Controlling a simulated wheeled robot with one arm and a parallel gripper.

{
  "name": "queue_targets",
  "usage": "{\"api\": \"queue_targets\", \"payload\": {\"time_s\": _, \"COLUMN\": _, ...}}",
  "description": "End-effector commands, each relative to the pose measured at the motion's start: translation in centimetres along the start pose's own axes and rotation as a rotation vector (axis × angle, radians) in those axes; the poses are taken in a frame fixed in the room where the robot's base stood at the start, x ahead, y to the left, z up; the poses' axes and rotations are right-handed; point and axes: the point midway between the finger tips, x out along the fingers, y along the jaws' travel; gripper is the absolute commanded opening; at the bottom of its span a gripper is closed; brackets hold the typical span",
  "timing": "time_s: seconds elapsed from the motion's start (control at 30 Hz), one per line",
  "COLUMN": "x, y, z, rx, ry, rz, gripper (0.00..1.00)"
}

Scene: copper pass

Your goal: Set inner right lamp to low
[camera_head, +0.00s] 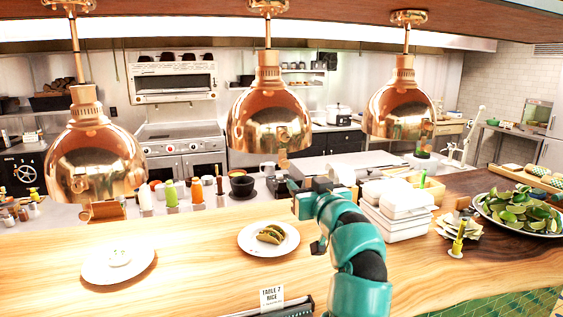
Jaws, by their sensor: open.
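Three copper heat lamps hang in a row above the wooden pass: a left lamp (95,160), a middle lamp (269,115) and a right lamp (400,108). I cannot tell from this view alone which one is the inner right lamp. A small copper-coloured tab (282,160) shows at the lower rim of the middle lamp; its setting is too small to read. My gripper (294,186) is open, below and slightly right of the middle lamp, apart from it. My teal arm rises from the bottom right, and the fingers are small and partly hidden by the wrist.
A plate with tacos (268,252) and a plate with a pale item (117,279) stand on the pass (190,262). White stacked boxes (398,218) stand right of my arm. A lime bowl (518,232) is at far right. Bottles and a dark bowl (242,186) line the back edge.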

Motion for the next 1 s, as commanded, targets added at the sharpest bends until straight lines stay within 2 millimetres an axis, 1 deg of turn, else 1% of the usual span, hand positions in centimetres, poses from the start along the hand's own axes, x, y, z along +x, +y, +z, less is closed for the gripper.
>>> {"api": "queue_targets", "payload": {"time_s": 0.17, "x": 1.1, "y": 0.2, "z": -0.4, "rx": -0.007, "ry": 0.005, "rz": 0.005, "gripper": 0.46}}
{"api": "queue_targets", "payload": {"time_s": 0.5, "x": 5.3, "y": 0.2, "z": -0.5, "rx": -0.007, "ry": 0.005, "rz": 0.004, "gripper": 0.46}}
{"api": "queue_targets", "payload": {"time_s": 1.0, "x": 10.9, "y": 0.1, "z": -0.4, "rx": -0.007, "ry": 0.003, "rz": 0.004, "gripper": 0.46}}
